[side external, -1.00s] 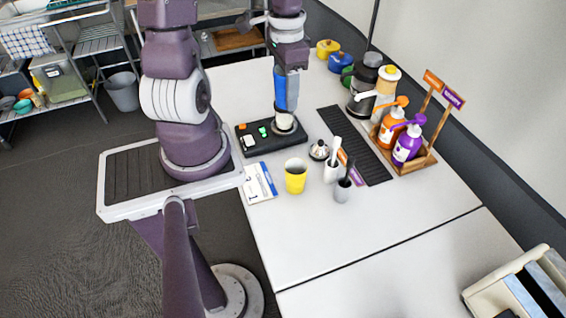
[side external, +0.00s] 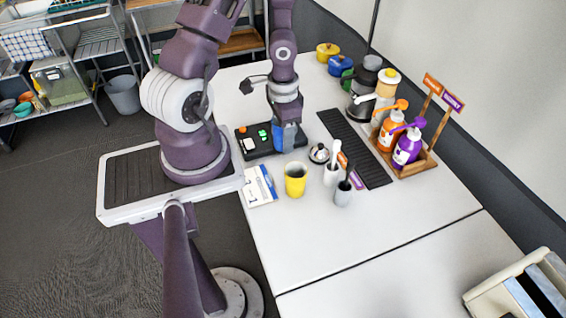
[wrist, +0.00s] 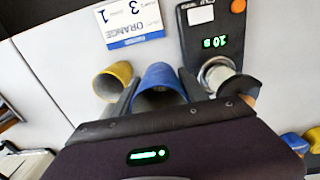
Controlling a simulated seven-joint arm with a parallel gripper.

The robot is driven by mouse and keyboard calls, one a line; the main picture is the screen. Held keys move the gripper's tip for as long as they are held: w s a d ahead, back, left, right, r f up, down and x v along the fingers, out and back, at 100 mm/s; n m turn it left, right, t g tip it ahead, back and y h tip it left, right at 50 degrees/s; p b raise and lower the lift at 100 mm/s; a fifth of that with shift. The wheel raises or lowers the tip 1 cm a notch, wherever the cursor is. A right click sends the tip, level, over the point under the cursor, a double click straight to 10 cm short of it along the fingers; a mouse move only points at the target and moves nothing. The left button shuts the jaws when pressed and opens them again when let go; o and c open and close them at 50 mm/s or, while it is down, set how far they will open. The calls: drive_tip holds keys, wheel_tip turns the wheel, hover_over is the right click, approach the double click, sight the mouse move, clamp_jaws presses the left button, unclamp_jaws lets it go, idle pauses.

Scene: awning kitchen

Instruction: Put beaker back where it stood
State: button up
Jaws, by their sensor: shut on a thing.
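A blue beaker (wrist: 163,76) is between the two fingers of my gripper (wrist: 160,90) in the wrist view, and the fingers are shut on it. The beaker also shows in the side view (side external: 285,138), low at the right end of the black scale (side external: 257,144). I cannot tell whether its base touches anything. A yellow beaker (side external: 295,179) stands upright on the table in front of it; it also shows in the wrist view (wrist: 112,80), left of the blue one. The scale's round metal part (wrist: 215,74) is just right of the blue beaker in the wrist view.
A printed card (side external: 260,186) lies left of the yellow beaker. Two small holders with tools (side external: 333,174) and a small silver-topped item (side external: 319,152) stand to the right. A black slatted mat (side external: 355,148) and a wooden rack of bottles (side external: 410,155) are farther right. The front table is clear.

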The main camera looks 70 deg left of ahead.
sight(283, 167)
wheel_tip(283, 167, down, 8)
drive_tip(key=shift+f, duration=0.1)
drive_tip(key=o, duration=1.3)
drive_tip(key=shift+f, duration=0.15)
